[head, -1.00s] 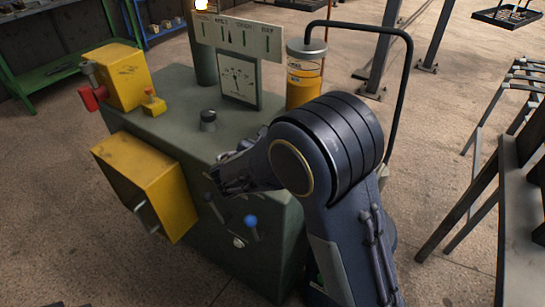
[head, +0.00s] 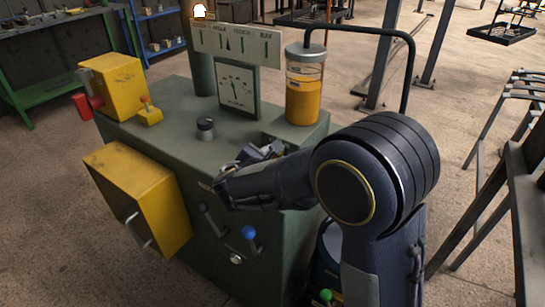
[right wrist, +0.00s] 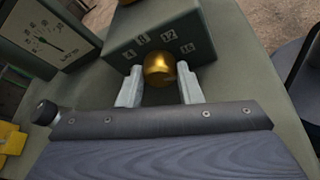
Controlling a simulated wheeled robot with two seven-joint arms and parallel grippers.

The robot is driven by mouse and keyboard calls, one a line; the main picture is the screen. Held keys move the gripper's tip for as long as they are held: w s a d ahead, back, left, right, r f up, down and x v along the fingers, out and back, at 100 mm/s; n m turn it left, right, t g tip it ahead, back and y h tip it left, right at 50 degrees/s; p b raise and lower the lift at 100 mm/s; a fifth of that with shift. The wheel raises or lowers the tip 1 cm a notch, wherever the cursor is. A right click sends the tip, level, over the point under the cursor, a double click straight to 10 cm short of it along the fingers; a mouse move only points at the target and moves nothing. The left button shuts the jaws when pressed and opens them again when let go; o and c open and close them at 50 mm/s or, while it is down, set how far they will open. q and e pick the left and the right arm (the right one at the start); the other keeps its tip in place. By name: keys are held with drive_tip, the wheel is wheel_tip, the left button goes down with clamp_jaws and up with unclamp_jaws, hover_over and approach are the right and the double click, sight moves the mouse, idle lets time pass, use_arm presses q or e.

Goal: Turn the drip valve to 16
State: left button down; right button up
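The drip valve's round brass knob (right wrist: 159,69) shows in the right wrist view, at the front of a dark green block (right wrist: 205,32). The block's face carries number plates reading 4, 8, 12 and 16 from left to right. My right gripper (right wrist: 159,82) is open, with one pale finger on each side of the knob and narrow gaps visible. No pointer on the knob can be made out. In the head view my right gripper (head: 266,151) is over the machine's top near its right front edge; the knob is hidden there. My left gripper is not in view.
The green machine (head: 175,136) carries a gauge (head: 238,87), a black knob (head: 206,127), an orange-filled glass cylinder (head: 303,90) with a black pipe, and a yellow box (head: 118,83). A yellow door box (head: 140,195) and a blue-knobbed lever (head: 249,233) stick out in front.

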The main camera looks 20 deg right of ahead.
drive_tip(key=o, duration=0.5)
drive_tip(key=shift+c, duration=0.2)
drive_tip(key=shift+p+v, duration=0.6)
drive_tip(key=shift+v, duration=3.35)
